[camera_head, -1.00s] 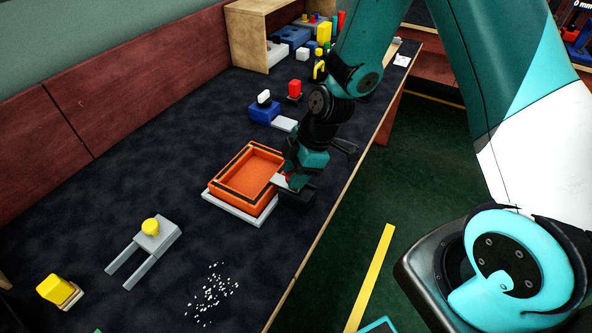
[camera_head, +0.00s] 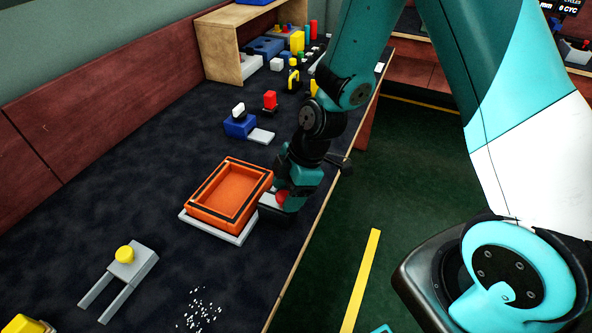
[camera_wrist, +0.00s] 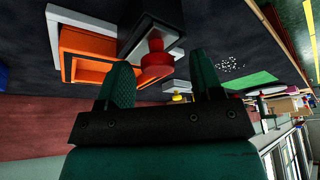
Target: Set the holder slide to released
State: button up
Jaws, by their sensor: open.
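An orange tray (camera_head: 222,224) sits on a pale base plate (camera_head: 192,226) on the dark bench. At its right side is a grey slide block (camera_wrist: 150,32) with a red knob (camera_wrist: 156,62); the knob also shows partly in the head view (camera_head: 281,196). My gripper (camera_wrist: 163,72) is open, its two fingers apart, with the red knob beyond and between the fingertips. I cannot tell whether a finger touches it. In the head view my gripper (camera_head: 283,203) is beside the tray's right side and covers much of the slide.
A grey fork-shaped piece with a yellow knob (camera_head: 125,254) lies front left, with white bits (camera_head: 199,308) near it. A blue block (camera_head: 239,125) and a red piece (camera_head: 270,100) stand farther back, before a wooden shelf (camera_head: 222,62). The bench edge runs close on the right.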

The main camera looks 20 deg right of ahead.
jog(key=v, duration=1.7)
jog(key=shift+p, duration=0.4)
jog(key=s+a+r+m+p, duration=0.1)
jog(key=s+a+r+m, duration=0.3)
jog(key=s, duration=0.3)
jog(key=s+a+r+m+p, duration=0.1)
jog(key=s+a+r+m, duration=0.3)
jog(key=s+r+m, duration=0.2)
jog(key=shift+s+a, duration=0.4)
jog(key=shift+s, duration=0.75)
